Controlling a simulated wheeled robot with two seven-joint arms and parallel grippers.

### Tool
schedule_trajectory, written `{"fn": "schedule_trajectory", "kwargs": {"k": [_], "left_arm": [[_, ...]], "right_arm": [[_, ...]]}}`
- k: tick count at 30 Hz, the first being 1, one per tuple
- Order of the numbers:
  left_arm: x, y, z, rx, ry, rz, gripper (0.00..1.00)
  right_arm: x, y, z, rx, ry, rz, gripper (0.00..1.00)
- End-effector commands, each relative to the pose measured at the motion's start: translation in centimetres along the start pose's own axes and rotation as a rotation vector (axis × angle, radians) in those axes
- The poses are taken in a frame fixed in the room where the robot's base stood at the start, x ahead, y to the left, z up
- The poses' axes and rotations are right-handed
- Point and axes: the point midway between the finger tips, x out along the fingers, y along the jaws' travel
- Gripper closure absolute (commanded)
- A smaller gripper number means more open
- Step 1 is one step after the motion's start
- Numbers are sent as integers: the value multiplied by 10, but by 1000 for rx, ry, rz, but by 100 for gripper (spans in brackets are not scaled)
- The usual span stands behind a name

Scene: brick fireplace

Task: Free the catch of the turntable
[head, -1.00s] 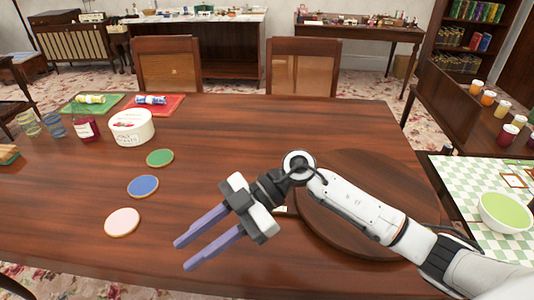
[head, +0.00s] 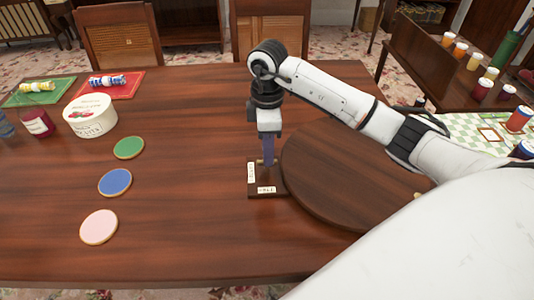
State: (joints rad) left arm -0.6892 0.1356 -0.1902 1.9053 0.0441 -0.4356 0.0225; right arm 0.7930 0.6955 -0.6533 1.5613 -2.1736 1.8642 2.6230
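The turntable (head: 345,180) is a round dark wooden disc lying on the table, partly hidden by my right arm. At its left edge sits the catch (head: 267,191), a small dark block with two pale labels whose lettering is too small to read. A small brass-coloured lever (head: 261,161) shows at its top, beside my fingers. My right gripper (head: 268,158) points straight down over the catch, its purple fingers at the lever. The fingers line up in this view, so their gap and any contact with the lever are unclear. My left gripper is out of view.
Green (head: 129,147), blue (head: 115,183) and pink (head: 99,227) discs lie to the left. A white tub (head: 90,116) and a red jar (head: 37,122) stand behind them. The table (head: 190,215) is clear between the discs and the catch.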

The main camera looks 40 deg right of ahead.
Motion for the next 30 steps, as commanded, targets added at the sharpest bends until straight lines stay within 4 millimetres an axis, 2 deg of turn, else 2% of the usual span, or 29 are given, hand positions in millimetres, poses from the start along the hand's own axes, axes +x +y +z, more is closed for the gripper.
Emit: {"fn": "schedule_trajectory", "kwargs": {"k": [3, 6, 15, 20, 30], "left_arm": [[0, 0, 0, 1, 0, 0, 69], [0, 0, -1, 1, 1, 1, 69], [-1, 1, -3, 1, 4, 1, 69], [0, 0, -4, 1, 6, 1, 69], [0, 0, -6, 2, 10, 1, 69]], "right_arm": [[14, 0, 0, 1, 0, -3, 72], [20, 0, 0, 0, 1, 0, 72], [22, 0, -1, -1, 2, 0, 72], [22, 0, -1, -1, 2, 0, 99], [21, 0, -1, -23, 2, 0, 100]]}}
